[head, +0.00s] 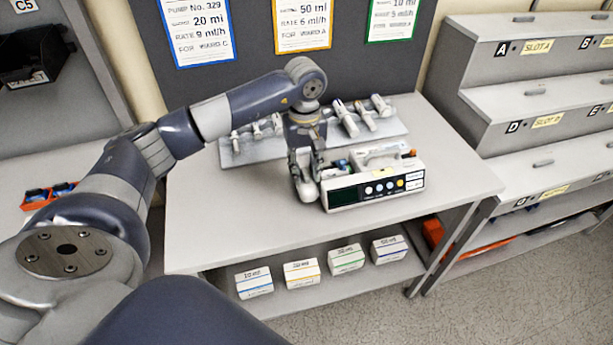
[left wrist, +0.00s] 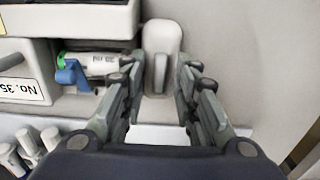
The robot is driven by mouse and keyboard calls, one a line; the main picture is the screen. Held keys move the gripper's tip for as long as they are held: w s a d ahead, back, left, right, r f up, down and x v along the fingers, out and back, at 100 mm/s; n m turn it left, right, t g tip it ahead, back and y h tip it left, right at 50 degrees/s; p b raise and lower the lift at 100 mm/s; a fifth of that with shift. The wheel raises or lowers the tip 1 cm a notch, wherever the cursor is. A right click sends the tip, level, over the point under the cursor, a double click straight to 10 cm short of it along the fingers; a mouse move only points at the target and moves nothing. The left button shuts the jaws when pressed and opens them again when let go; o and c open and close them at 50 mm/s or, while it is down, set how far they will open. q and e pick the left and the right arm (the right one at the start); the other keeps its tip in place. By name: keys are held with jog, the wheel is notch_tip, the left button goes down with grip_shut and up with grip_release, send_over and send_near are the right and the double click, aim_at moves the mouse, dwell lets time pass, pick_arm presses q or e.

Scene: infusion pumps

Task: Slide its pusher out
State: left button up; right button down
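The white infusion pump (head: 375,187) stands on the table with its dark screen and coloured buttons facing front. My left gripper (head: 305,182) points down at the pump's left end. In the left wrist view, the pump (left wrist: 85,18) is at the left, and its pale rounded pusher (left wrist: 162,35) sits beside it. The left gripper's fingers (left wrist: 160,88) are open on either side of the pusher's raised grip, with gaps showing. A syringe (left wrist: 100,62) with a green end lies in the pump near a blue clamp (left wrist: 70,77). My right gripper is not in view.
A grey tray (head: 240,155) with several syringes lies behind the pump. Several small labelled boxes (head: 300,273) stand on the shelf below. A stepped slot rack (head: 535,100) is at the right. The table's front (head: 240,225) is clear.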

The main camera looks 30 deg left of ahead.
pick_arm(q)
jog(key=c, duration=0.6)
jog(key=shift+s+a+b, duration=0.4)
jog(key=shift+s+a, duration=1.3)
jog(key=shift+s, duration=0.2)
jog(key=shift+s+a+b, duration=0.35)
jog(key=shift+s+a, duration=0.4)
jog(key=shift+s, duration=0.2)
jog(key=shift+s+a, duration=0.15)
jog(key=shift+s, duration=0.05)
jog(key=o, duration=0.6)
